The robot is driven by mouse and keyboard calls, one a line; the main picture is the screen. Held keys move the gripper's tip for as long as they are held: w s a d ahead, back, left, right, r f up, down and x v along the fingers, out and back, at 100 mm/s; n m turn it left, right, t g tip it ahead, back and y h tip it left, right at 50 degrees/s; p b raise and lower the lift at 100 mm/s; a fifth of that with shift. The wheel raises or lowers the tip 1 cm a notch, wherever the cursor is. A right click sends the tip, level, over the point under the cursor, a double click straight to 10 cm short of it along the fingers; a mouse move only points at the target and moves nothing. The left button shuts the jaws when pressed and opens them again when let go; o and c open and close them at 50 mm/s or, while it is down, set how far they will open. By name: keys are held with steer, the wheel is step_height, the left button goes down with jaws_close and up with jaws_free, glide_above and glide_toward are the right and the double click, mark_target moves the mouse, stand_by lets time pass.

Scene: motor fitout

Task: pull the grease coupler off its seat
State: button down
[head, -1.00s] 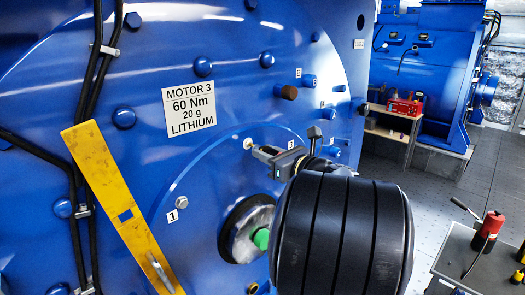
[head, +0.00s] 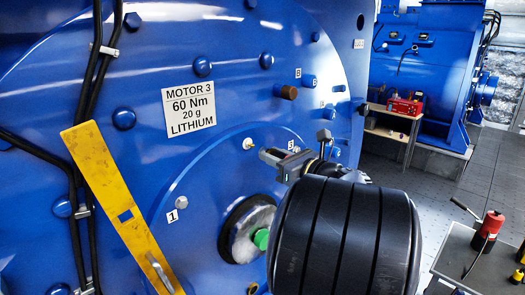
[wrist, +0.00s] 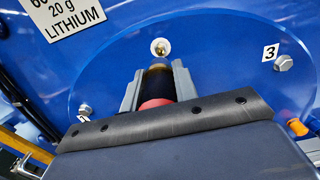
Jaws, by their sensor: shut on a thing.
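The grease coupler (wrist: 155,88) is a dark cylinder with a brass-coloured tip and a red band. In the wrist view it lies between the two grey fingers of my gripper (wrist: 157,80), which is shut on it. Its tip points at a small pale metal fitting (wrist: 160,47) on the blue motor face. The fitting also shows in the head view (head: 249,143), just left of my gripper (head: 272,157), with a small gap between them. The coupler is mostly hidden by my gripper in the head view.
A shaft end with a green centre (head: 262,239) sits below my gripper. Bolt heads and a brown-capped fitting (head: 289,92) stick out of the motor face. A yellow bar (head: 115,200) leans left. A grey table (head: 455,262) with a red bottle (head: 489,224) stands right.

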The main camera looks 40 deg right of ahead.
steer(key=shift+s, duration=0.15)
steer(key=s+d+p, duration=0.1)
steer(key=s+p, duration=0.3)
steer(key=s, duration=1.8)
steer(key=shift+d, duration=0.35)
steer(key=shift+w, duration=0.1)
stand_by(0.4)
